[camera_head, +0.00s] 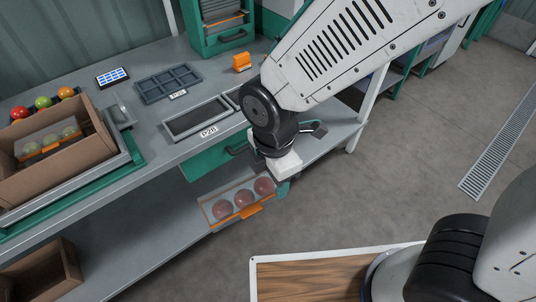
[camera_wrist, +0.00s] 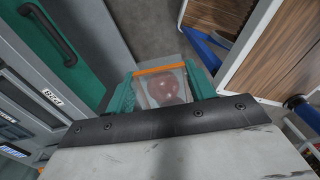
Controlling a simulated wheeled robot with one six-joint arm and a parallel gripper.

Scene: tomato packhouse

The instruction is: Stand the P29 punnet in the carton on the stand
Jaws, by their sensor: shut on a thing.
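A clear punnet (camera_head: 222,209) with red tomatoes and an orange strip hangs below my gripper (camera_head: 281,187), in front of the bench edge and clear of the bench top. In the wrist view the punnet (camera_wrist: 165,88) sits between the two teal fingers of my gripper (camera_wrist: 162,95), which is shut on it. I cannot read a label on it. The open cardboard carton (camera_head: 95,140) is tilted on the grey and green stand (camera_head: 128,160) at the left of the head view. Another punnet (camera_head: 40,149) with green tomatoes and an orange strip is in the carton; the near wall hides part of the carton's floor.
The bench (camera_head: 160,135) carries a dark compartment tray (camera_head: 168,84), a framed pad (camera_head: 196,117) with a label, a small screen (camera_head: 112,77) and an orange device (camera_head: 241,62). Loose-looking tomatoes (camera_head: 42,102) sit behind the carton. Another carton (camera_head: 45,278) is low down. Floor at right is clear.

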